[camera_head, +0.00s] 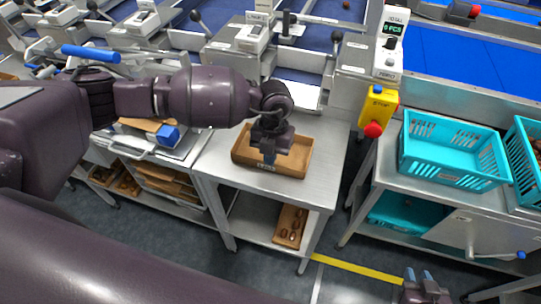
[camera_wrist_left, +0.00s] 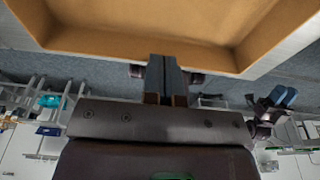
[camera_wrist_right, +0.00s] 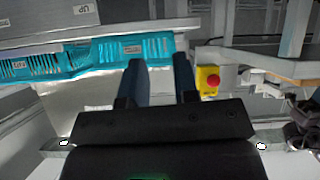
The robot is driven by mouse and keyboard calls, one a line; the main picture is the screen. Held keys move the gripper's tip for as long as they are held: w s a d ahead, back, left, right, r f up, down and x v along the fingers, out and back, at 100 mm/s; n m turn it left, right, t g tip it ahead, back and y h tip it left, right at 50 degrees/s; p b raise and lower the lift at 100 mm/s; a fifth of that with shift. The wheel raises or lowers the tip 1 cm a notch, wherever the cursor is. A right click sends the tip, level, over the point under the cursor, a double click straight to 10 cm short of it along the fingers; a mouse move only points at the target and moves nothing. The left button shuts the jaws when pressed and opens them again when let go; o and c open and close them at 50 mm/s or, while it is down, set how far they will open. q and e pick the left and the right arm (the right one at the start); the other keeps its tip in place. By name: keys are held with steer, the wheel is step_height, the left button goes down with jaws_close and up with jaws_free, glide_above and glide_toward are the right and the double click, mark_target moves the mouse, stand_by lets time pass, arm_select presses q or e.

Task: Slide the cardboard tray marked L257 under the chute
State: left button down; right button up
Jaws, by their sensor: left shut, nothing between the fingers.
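A brown cardboard tray (camera_head: 300,165) sits on the steel table below the grader outlet. A small pale label (camera_head: 266,166) on its near wall is too small to read. The tray also fills the top of the left wrist view (camera_wrist_left: 110,45) and looks empty where it shows. My left gripper (camera_head: 269,158) is shut and empty, with its fingertips at the tray's near wall; I cannot tell whether they touch. A metal chute (camera_head: 305,95) is behind the tray, partly hidden by my left arm. My right gripper (camera_head: 425,275) is open and empty, low at the bottom right.
The steel table (camera_head: 335,160) has bare room right of the tray. Its lower shelf holds another cardboard tray (camera_head: 291,226) with dates. A yellow stop box (camera_head: 378,108) with a red button hangs at right. A turquoise crate (camera_head: 455,150) stands on the neighbouring table.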

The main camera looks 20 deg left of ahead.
arm_select(q)
steer(key=shift+f, duration=0.25)
